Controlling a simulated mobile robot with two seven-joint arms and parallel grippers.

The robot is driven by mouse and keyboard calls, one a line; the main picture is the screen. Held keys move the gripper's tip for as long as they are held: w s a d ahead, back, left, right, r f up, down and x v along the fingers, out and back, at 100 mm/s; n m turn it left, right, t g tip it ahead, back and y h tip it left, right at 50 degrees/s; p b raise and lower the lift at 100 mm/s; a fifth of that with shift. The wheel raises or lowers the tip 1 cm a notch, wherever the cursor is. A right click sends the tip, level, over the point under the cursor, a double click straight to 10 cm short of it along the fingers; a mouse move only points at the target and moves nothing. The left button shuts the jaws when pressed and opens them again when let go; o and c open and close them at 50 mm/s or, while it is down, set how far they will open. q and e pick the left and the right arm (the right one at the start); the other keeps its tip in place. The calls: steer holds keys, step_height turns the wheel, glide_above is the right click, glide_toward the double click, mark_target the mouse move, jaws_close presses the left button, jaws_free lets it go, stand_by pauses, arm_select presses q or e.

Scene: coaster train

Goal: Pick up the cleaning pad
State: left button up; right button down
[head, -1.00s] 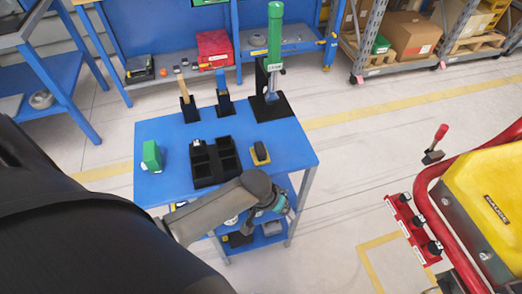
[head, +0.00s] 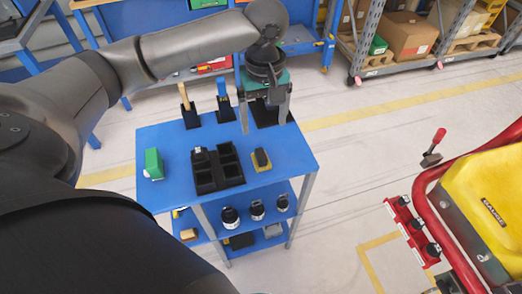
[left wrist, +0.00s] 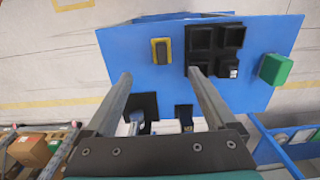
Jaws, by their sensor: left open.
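A small yellow pad with a dark block on top (head: 261,159), which looks like the cleaning pad, lies on the right part of the blue table (head: 290,147). In the left wrist view the pad (left wrist: 161,50) lies beyond the fingertips, roughly in line with the gap between them. My left gripper (head: 265,121) is open and empty, fingers pointing down, above the back right of the table. It also shows in the left wrist view (left wrist: 160,75). The pad is apart from the fingers. My right gripper is not in view.
A black compartment tray (head: 206,178) stands just left of the pad, and a green block (head: 153,164) lies farther left. Upright brushes in black holders (head: 188,112) stand at the back. A black holder (head: 268,115) is partly behind my gripper. A lower shelf holds several jars (head: 230,217).

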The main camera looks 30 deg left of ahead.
arm_select(q)
steer(key=b, duration=0.2)
glide_toward(262, 156)
steer(key=f, duration=0.5)
steer(key=shift+s+d, duration=0.1)
steer(key=shift+d, duration=0.15)
steer(key=shift+a+f+b, duration=0.15)
steer(key=shift+f+b, duration=0.35)
steer(key=shift+f, duration=0.9)
steer(key=shift+a+f+b, duration=0.15)
steer(key=shift+f+b, duration=0.35)
steer(key=shift+f, duration=0.85)
steer(key=shift+c, duration=0.2)
jaws_close()
steer(key=shift+r, duration=0.1)
step_height(262, 156, up, 20)
steer(key=p, duration=0.4)
steer(key=shift+p, duration=0.4)
